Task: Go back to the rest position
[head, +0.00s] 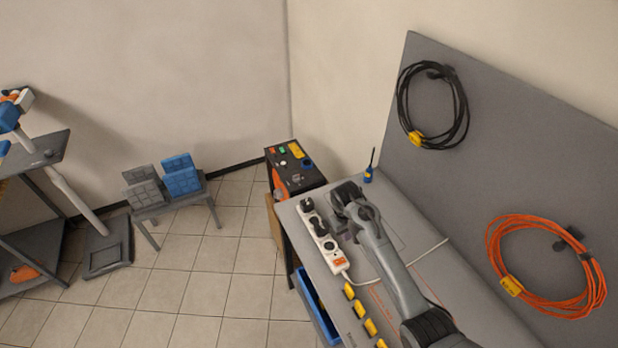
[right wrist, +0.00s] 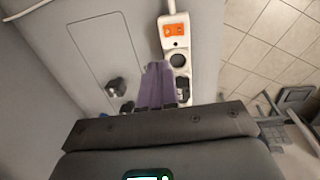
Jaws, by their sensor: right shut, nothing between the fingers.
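My right gripper (head: 336,208) is over the left part of the grey workbench (head: 455,275), beside a white power strip (head: 331,250) with black plugs in it. In the right wrist view the purplish fingers of my right gripper (right wrist: 158,80) are together with nothing between them. They overlap the left edge of the power strip (right wrist: 175,43) in that view; I cannot tell whether they touch it. Black plugs (right wrist: 115,87) show left of the fingers. The gripper body hides what lies below. My left gripper is in neither view.
Black cable (head: 463,115) and orange cable (head: 500,225) coils hang on the grey back panel. Several yellow pieces (head: 360,309) line the front edge, above a blue bin (head: 318,306). Tiled floor (head: 205,293) is open to the left.

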